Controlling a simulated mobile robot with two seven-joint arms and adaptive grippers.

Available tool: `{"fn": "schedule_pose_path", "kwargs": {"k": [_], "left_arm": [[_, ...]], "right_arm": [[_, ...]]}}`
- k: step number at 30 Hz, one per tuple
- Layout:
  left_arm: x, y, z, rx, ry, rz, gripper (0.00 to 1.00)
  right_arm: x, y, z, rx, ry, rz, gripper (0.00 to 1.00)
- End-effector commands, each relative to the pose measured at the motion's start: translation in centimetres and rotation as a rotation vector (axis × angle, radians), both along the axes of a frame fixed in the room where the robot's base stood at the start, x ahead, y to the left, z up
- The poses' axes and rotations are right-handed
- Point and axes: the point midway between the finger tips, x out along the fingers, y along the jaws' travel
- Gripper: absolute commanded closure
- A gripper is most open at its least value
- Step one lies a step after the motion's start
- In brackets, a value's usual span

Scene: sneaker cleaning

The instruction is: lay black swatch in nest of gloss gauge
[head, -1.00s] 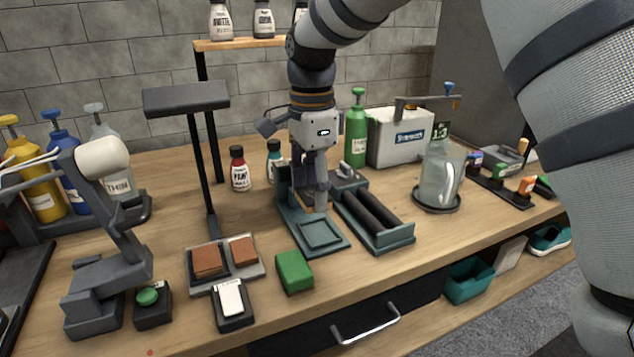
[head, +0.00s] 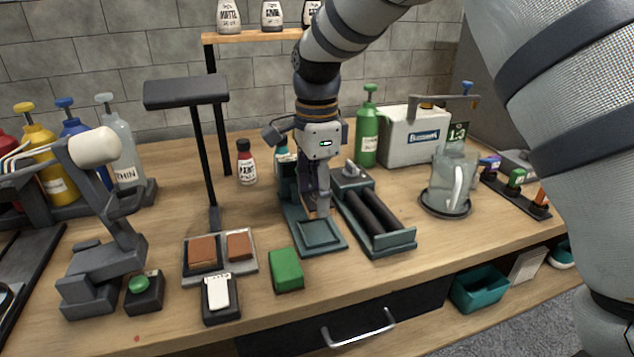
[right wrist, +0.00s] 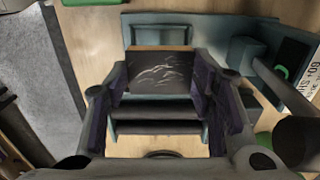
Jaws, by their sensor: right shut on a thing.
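My right gripper (head: 317,208) points down over the teal gloss gauge (head: 334,246). In the right wrist view my right gripper (right wrist: 160,77) is shut on the black swatch (right wrist: 157,76), a dark flat piece with pale scratch-like marks and a brown far edge. The gauge's square recessed nest (head: 319,232) looks empty and lies just in front of the fingertips. It also shows beyond the swatch in the right wrist view (right wrist: 162,35). The fingers hide most of the swatch in the head view. I cannot tell whether it touches the gauge. My left gripper is not in view.
A roller unit (head: 385,240) stands close on the gauge's right. A green block (head: 286,270) lies front left. A tray (head: 221,272) with two brown swatches is further left, behind a black device with a white top (head: 219,294). A glass jug (head: 452,180) stands right.

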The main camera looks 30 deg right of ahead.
Motion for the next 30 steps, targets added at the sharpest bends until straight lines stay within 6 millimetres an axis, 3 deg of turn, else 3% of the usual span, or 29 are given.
{"fn": "schedule_pose_path", "kwargs": {"k": [3,10,30], "left_arm": [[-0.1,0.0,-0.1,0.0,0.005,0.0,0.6],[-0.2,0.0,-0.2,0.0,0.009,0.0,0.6],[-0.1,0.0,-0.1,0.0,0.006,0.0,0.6]], "right_arm": [[0.0,0.0,-1.7,-0.001,0.005,0.001,0.7],[0.0,0.0,-3.6,0.001,0.003,0.0,0.7],[0.0,0.0,-3.8,0.0,-0.001,0.0,0.7]]}}
